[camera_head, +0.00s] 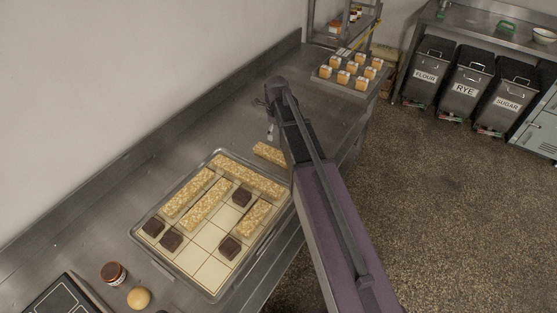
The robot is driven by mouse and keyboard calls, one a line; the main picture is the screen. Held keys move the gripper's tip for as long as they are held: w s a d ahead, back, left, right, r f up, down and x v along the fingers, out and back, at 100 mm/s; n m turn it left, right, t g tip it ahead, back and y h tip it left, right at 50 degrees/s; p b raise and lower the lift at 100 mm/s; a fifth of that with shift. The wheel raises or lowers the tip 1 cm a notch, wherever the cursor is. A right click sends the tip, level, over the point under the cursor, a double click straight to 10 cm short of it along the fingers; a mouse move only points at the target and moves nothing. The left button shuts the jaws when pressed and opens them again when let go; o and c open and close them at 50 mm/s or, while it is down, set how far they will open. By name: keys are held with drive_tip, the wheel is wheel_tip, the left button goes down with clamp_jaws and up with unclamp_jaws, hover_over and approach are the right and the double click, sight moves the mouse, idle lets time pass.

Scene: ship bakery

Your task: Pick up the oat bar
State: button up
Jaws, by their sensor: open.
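A short oat bar (268,153) lies on the steel counter behind the tray, its right end close to or behind my arm. More oat bars lie on a metal tray (184,272) with a cream grid: a long one (248,178) across the back, two long ones side by side at the left (188,192) and (207,206), and a shorter one (252,217) at the right. My gripper (270,131) is open above the counter, beyond the loose bar in the picture. It appears empty; my arm hides part of it, and its height is hard to judge.
Dark brown blocks (171,240) sit in several grid cells. A jar (113,273), a yellow ball (139,298) and a dark panel (62,298) are at the lower left. A tray of small orange-and-white blocks (343,77) stands beyond my gripper. The wall borders the counter's left side.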

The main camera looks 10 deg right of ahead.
sight(279, 155)
drive_tip(key=shift+f+b, duration=3.4)
drive_tip(key=shift+f, duration=0.3)
drive_tip(key=shift+f, duration=0.2)
drive_tip(key=f+b, duration=0.1)
drive_tip(key=b, duration=0.1)
drive_tip(key=d+f+b, duration=0.1)
drive_tip(key=f, duration=0.1)
drive_tip(key=shift+s+f+b, duration=0.15)
drive_tip(key=shift+f+b, duration=0.05)
drive_tip(key=shift+b, duration=0.2)
drive_tip(key=shift+f+b, duration=0.75)
drive_tip(key=c, duration=1.2)
drive_tip(key=shift+c, duration=0.2)
drive_tip(key=shift+a+r, duration=0.1)
drive_tip(key=shift+r, duration=0.15)
